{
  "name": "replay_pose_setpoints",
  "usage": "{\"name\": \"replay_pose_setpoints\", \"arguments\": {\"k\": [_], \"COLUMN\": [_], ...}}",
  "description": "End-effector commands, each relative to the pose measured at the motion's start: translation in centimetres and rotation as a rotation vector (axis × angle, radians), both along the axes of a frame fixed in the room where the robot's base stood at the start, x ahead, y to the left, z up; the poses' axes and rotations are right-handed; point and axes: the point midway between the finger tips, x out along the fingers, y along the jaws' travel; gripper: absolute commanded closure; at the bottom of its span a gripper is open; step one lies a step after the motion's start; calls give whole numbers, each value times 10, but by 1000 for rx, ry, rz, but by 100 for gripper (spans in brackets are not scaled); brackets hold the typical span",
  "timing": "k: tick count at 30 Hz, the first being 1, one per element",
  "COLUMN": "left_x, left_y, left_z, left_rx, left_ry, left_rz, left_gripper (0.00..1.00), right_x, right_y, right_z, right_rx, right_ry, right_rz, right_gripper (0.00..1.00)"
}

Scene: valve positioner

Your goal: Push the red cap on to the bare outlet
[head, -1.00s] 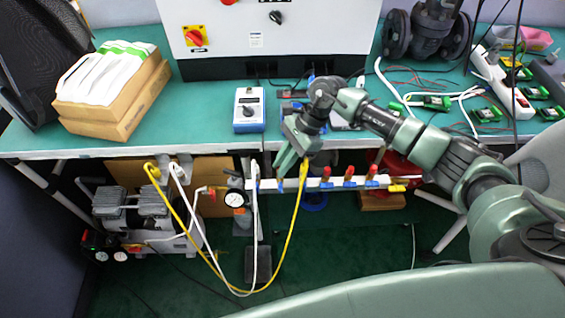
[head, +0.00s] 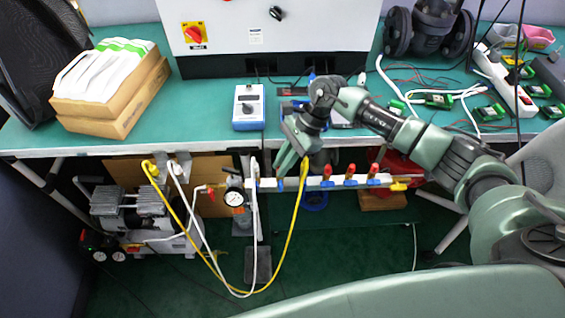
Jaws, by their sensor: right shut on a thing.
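My right gripper (head: 285,164) comes in from the right and points down at the front of the white manifold bar (head: 265,184) below the bench edge. It is shut; its jaws hide the thing between them, so I cannot make out the red cap's shape. A blue outlet (head: 280,184) with no hose or red top visible lies just under the fingertips. Whether the held thing touches it, I cannot tell. To the right, a yellow hose (head: 303,175) hangs at one outlet, and several outlets carry red tops (head: 328,170). My left gripper is not in view.
A white hose (head: 254,215) and pressure gauge (head: 234,198) are close left of the gripper. The bench's front edge (head: 200,146) runs just above the bar. A blue meter (head: 248,108) stands on the bench. A compressor (head: 125,215) sits on the floor at left.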

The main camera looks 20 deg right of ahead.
Motion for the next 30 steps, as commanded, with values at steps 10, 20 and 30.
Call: {"name": "replay_pose_setpoints", "arguments": {"k": [10, 20, 30], "left_x": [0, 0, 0], "left_y": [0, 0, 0], "left_z": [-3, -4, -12], "left_rx": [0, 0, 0], "left_ry": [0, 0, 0], "left_rz": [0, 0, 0], "left_gripper": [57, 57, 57], "right_x": [0, 1, 5], "right_y": [0, -1, -27], "right_z": [-3, -1, 42], "right_rx": [0, 0, -1], "right_ry": [0, -1, -4], "right_rz": [0, -1, -1], "right_gripper": [62, 62, 62]}}
